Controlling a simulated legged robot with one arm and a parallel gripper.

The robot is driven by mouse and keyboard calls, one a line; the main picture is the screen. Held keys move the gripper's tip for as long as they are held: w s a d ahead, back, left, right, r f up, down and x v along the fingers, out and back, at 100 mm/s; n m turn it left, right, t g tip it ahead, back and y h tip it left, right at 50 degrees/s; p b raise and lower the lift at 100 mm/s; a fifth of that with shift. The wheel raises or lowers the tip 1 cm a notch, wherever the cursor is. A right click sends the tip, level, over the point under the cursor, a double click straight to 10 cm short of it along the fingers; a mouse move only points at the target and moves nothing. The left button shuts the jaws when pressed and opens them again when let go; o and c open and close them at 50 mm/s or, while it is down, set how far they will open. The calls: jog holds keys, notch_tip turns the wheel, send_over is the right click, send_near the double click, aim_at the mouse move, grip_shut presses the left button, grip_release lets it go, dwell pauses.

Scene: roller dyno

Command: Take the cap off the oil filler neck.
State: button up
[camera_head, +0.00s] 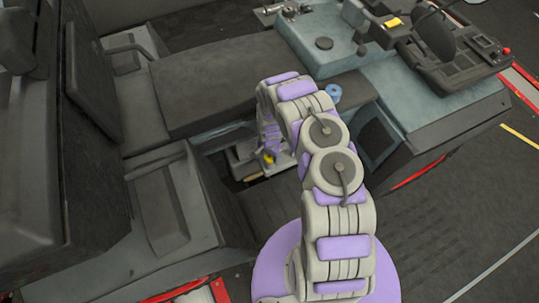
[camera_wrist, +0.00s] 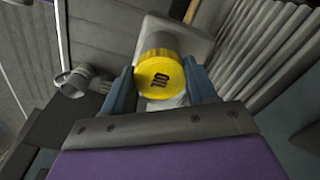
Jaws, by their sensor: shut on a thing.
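The yellow oil cap (camera_wrist: 160,75) has a dark symbol on its face and sits between the two fingers of my gripper (camera_wrist: 162,88) in the wrist view. The fingers are shut on its sides. A grey part, perhaps the filler neck, shows behind and below the cap; I cannot tell whether the cap is seated on it or apart. In the head view the yellow cap (camera_head: 268,158) is a small patch down in the opening beside the seat, and my arm hides much of the area.
A grey ribbed surface (camera_wrist: 265,50) lies close on the right in the wrist view. A grey pipe fitting (camera_wrist: 75,80) is at the left. In the head view, a dark seat (camera_head: 215,80) and a blue-grey console (camera_head: 345,45) border the opening.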

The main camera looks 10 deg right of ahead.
jog(key=shift+c, duration=1)
jog(key=shift+s+r+n+p, duration=0.1)
jog(key=shift+r+n+p, duration=0.05)
jog(key=shift+n+p, duration=0.6)
jog(key=shift+c, duration=0.9)
jog(key=shift+n+p, duration=0.5)
jog(key=shift+n, duration=0.05)
jog(key=shift+c, duration=1.2)
jog(key=shift+n+p, duration=0.7)
jog(key=shift+n, duration=0.5)
jog(key=shift+c, duration=0.2)
jog(key=shift+n, duration=0.4)
jog(key=shift+o, duration=0.2)
jog(key=shift+n+p, duration=0.9)
jog(key=shift+n, duration=0.1)
jog(key=shift+n+p, duration=0.5)
jog(key=shift+n, duration=0.3)
grip_shut()
jog(key=shift+n, duration=1.1)
